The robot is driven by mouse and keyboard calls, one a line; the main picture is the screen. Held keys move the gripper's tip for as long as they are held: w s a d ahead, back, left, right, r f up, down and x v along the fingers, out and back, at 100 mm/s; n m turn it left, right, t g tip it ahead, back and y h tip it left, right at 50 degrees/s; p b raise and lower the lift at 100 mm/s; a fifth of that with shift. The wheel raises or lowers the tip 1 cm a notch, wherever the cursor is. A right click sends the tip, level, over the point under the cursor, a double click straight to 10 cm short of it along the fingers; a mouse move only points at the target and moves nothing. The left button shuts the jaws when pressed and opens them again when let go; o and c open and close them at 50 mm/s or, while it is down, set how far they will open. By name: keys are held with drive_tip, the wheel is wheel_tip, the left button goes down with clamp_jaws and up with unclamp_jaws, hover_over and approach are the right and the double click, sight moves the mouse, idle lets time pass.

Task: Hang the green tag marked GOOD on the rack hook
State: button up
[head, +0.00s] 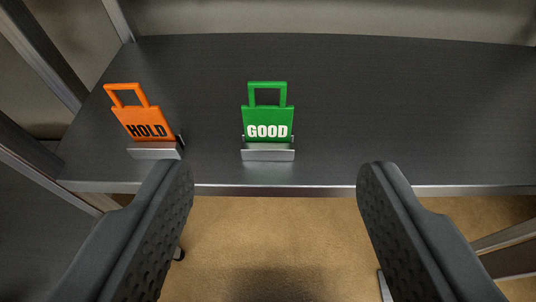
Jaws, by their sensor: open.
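The green tag marked GOOD (267,118) stands upright in a small grey metal holder (268,153) near the front edge of a dark shelf. Its square loop handle points up and is clear of anything. My gripper (275,180) is open and empty, with its two dark ridged fingers wide apart. The fingertips are in front of the shelf edge, and the green tag appears between them, left of the middle, and beyond them. The rack hook is not in view.
An orange tag marked HOLD (140,115) stands tilted in its own holder (155,150) to the left, close to my left finger in the picture. The dark shelf (410,110) is bare to the right. Metal posts (45,55) stand at the left. Tan floor (270,240) shows below.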

sight(267, 84)
drive_tip(key=x, duration=1.2)
drive_tip(key=shift+f, duration=0.3)
drive_tip(key=shift+a+x, duration=0.15)
drive_tip(key=shift+x, duration=1.2)
drive_tip(key=shift+a+x, duration=0.1)
drive_tip(key=shift+x, duration=1.25)
drive_tip(key=shift+f, duration=0.1)
drive_tip(key=c, duration=1)
drive_tip(key=shift+c, duration=0.2)
